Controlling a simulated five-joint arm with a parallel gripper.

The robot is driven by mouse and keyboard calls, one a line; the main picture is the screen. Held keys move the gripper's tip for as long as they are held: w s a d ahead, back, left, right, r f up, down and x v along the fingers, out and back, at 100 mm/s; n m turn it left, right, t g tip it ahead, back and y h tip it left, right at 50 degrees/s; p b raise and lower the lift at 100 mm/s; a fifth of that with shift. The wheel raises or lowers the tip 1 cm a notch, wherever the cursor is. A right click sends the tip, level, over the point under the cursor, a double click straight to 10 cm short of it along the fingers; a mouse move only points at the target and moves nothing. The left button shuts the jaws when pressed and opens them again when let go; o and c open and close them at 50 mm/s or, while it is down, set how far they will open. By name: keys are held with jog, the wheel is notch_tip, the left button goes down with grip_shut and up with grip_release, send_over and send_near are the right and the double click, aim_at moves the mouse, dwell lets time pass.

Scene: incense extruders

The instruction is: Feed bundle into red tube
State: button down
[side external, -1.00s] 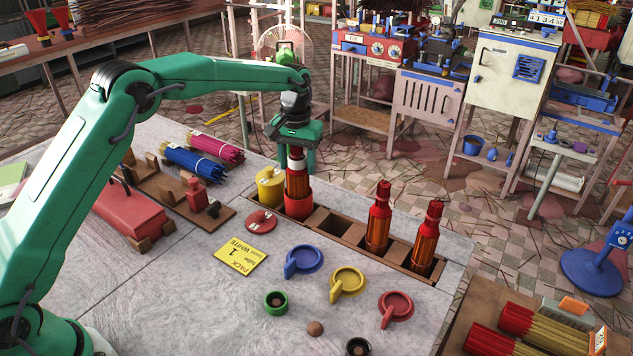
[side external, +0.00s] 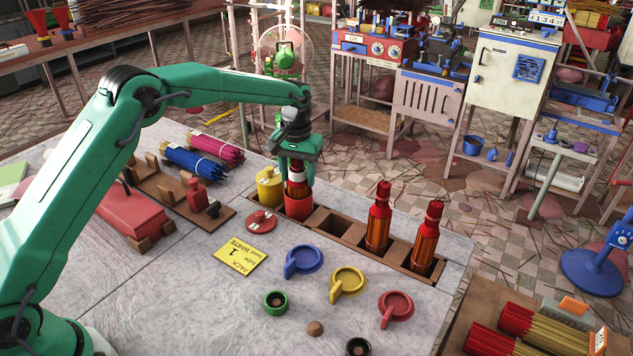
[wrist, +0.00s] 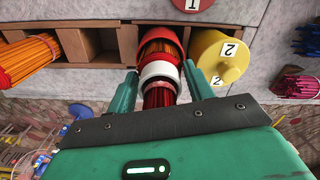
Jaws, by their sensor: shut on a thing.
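My gripper (side external: 297,167) is over the red tube (side external: 298,206), with its fingers pointing down. In the wrist view my gripper (wrist: 166,85) has its two green fingers on either side of a bundle (wrist: 159,96) of dark red sticks with a white band, and is shut on it. The bundle also shows in the side view (side external: 297,189), upright, its lower part inside the red tube. The red tube's rim shows in the wrist view (wrist: 158,34), around the orange part of the bundle. The bundle's lower end is hidden in the tube.
A yellow capped tube marked 2 (side external: 270,186) stands close left of the red tube. Right of it in the wooden rack (side external: 346,238) are empty slots and two red-orange bundles (side external: 378,220). A red lid (side external: 261,221) and a yellow card (side external: 240,256) lie in front.

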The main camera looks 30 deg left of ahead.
jog(key=shift+f, duration=1.3)
jog(key=c, duration=0.5)
grip_release()
jog(key=shift+f, duration=0.1)
jog(key=shift+r, duration=0.2)
jog(key=shift+r, duration=3.9)
